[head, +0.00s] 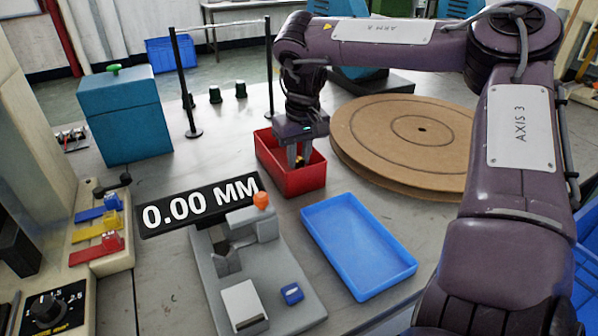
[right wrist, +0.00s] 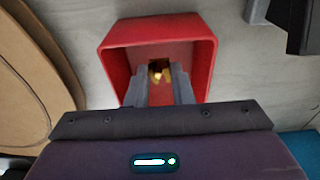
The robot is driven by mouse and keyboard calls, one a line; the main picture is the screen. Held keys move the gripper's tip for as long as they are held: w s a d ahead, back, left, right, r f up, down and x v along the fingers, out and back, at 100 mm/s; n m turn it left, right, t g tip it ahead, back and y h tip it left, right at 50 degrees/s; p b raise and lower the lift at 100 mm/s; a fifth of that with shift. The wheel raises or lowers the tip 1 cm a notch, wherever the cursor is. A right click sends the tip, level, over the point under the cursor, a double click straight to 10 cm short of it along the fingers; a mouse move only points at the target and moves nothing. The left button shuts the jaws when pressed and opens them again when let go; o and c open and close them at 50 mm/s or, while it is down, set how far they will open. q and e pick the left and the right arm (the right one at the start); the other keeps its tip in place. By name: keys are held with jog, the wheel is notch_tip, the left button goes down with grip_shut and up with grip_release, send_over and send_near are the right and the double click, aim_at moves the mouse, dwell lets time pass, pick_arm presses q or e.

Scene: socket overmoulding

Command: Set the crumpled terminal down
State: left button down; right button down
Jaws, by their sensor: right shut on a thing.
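My right gripper (head: 299,160) reaches down into the red bin (head: 308,184) from above. In the right wrist view its fingers (right wrist: 164,85) are inside the red bin (right wrist: 112,55), shut on a small gold-brown piece (right wrist: 160,70), which I take to be the crumpled terminal. The piece is small and partly hidden by the fingers, so its shape is hard to make out. I cannot tell whether it touches the bin floor. My left gripper is not in view.
An empty blue tray (head: 357,240) lies in front of the red bin. A grey fixture (head: 283,262) with a "0.00 MM" display (head: 200,204) stands to the left. Large brown discs (head: 405,135) lie right of the bin. A teal box (head: 125,120) stands at the left.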

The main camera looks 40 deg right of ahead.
aim_at(299, 167)
notch_tip(299, 167, down, 4)
jog(key=shift+s+r, duration=0.1)
jog(key=shift+r, duration=0.15)
jog(key=shift+f, duration=0.4)
pick_arm(q)
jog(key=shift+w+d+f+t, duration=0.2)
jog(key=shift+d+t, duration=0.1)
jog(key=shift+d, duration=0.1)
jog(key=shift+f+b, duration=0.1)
jog(key=shift+b, duration=0.25)
pick_arm(e)
jog(key=c, duration=1.3)
grip_release()
jog(key=shift+f, duration=0.1)
